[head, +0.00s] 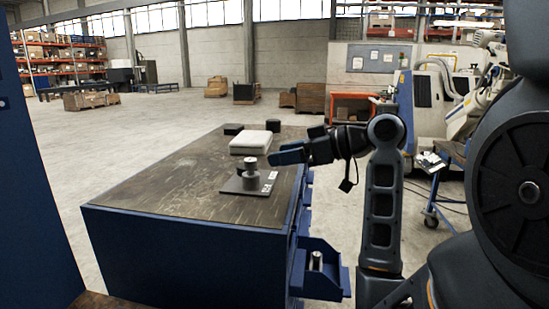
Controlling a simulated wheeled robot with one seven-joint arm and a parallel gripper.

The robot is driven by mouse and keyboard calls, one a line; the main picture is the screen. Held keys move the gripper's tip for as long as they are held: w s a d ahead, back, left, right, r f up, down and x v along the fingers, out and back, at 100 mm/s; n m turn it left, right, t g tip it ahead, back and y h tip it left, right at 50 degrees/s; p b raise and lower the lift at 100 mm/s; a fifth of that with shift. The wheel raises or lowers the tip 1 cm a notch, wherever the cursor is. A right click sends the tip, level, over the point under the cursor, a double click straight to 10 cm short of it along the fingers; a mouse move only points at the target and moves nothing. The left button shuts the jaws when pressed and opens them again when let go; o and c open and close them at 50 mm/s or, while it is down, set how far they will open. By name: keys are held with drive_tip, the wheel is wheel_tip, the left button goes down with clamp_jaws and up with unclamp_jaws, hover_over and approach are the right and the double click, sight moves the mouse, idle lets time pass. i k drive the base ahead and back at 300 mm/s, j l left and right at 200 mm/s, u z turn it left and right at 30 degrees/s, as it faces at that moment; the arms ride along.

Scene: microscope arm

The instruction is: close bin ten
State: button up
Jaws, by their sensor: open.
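A blue bin (330,272) stands out from the right side of the blue workbench, low near its front corner. A small metallic cylinder (317,261) stands upright in it. No number on the bin is readable, so I cannot tell whether it is bin ten. My gripper (284,155) is open and points left, above the right edge of the bench top. It is well above the bin and apart from it. The gap between the fingers is hard to see from here.
The wooden bench top (160,190) carries a dark plate (236,187) with a grey cylindrical piece (249,176), a white block (251,142) and dark pucks (273,125). Other bin fronts along the bench side are partly hidden. A blue cart (453,151) stands at right.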

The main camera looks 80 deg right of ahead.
sight(331, 283)
drive_tip(key=k+l, duration=0.7)
drive_tip(key=k, duration=0.2)
